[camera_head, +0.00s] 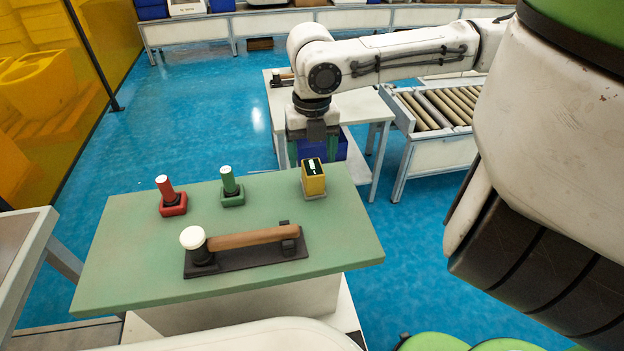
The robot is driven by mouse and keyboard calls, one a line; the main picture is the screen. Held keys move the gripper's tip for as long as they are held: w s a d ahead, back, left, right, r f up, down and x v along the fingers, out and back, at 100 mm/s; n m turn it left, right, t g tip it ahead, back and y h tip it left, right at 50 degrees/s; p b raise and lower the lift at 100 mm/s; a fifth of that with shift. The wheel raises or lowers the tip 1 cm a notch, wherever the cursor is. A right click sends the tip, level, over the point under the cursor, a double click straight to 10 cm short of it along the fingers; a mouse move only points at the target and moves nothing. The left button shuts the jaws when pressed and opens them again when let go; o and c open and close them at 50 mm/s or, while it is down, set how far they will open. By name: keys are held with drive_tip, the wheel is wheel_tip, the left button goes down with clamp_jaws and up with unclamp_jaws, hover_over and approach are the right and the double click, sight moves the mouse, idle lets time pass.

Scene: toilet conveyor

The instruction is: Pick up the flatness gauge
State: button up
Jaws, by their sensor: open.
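A yellow block-shaped device (313,180) with a dark screen on its top face stands upright near the back right corner of the green tabletop (130,240). It looks like the flatness gauge, though no label is readable. My gripper (314,158) points down right at the yellow device, above or just behind its top in this view. Its fingers are open, one toward each side. Whether they touch the device cannot be told. The lower fingertips are partly hidden or blend with the background.
A red stamp-like tool (170,196) and a green one (231,187) stand left of the yellow device. A wooden-handled tool (245,239) with a white knob lies in a black holder in front. A white table (360,106) and roller conveyor (437,107) stand behind.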

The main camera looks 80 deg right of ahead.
sight(312, 167)
wheel_tip(312, 167, down, 4)
drive_tip(key=shift+f, duration=0.15)
drive_tip(key=shift+s, duration=0.1)
drive_tip(key=c, duration=1.2)
